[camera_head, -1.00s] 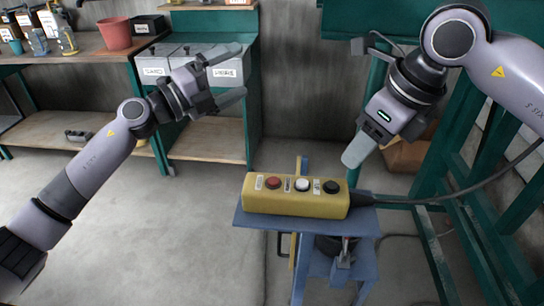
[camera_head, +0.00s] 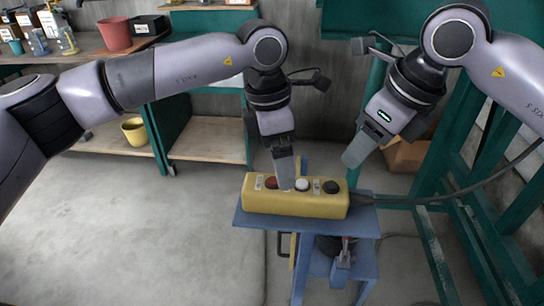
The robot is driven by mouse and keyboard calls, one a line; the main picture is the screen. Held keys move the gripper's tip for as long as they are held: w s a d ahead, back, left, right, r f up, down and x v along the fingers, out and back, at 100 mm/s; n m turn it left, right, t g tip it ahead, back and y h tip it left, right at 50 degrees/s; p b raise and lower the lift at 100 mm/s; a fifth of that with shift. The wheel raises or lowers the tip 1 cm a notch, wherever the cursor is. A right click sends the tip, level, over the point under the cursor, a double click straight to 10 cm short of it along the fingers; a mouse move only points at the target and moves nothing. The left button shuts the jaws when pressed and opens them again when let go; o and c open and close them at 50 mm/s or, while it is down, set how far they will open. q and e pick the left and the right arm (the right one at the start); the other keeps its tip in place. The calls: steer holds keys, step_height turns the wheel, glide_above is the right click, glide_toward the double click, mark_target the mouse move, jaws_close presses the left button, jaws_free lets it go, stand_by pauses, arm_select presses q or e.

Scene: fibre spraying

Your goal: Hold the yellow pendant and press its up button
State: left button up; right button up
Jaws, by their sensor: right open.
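The yellow pendant (camera_head: 300,203) lies on a small blue stand (camera_head: 262,222). Its top has a red button (camera_head: 271,182), a white button (camera_head: 302,184) and a black button (camera_head: 331,187), with small labels too small to read. My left gripper (camera_head: 286,182) points down at the pendant between the red and white buttons. Its fingers overlap in this view, and I cannot tell whether they touch the pendant. My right gripper (camera_head: 354,155) is open and empty, above and behind the pendant's right end, apart from it.
A cable (camera_head: 440,197) runs from the pendant's right end toward a green frame (camera_head: 483,205) at the right. A cardboard box (camera_head: 405,155) lies behind. A workbench with a red pot (camera_head: 115,34) and a yellow bucket (camera_head: 134,130) stands at the left. The floor at the left is clear.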

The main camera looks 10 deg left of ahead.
mark_target(272, 180)
arm_select(q)
steer(key=shift+s+a+f+m+y, duration=0.15)
steer(key=shift+s+a+m+y, duration=0.15)
steer(key=shift+a+y, duration=0.3)
steer(key=shift+f, duration=0.3)
step_height(272, 180, down, 6)
steer(key=shift+f, duration=0.25)
steer(key=c, duration=1.3)
steer(key=shift+o, duration=0.2)
arm_select(e)
jaws_close()
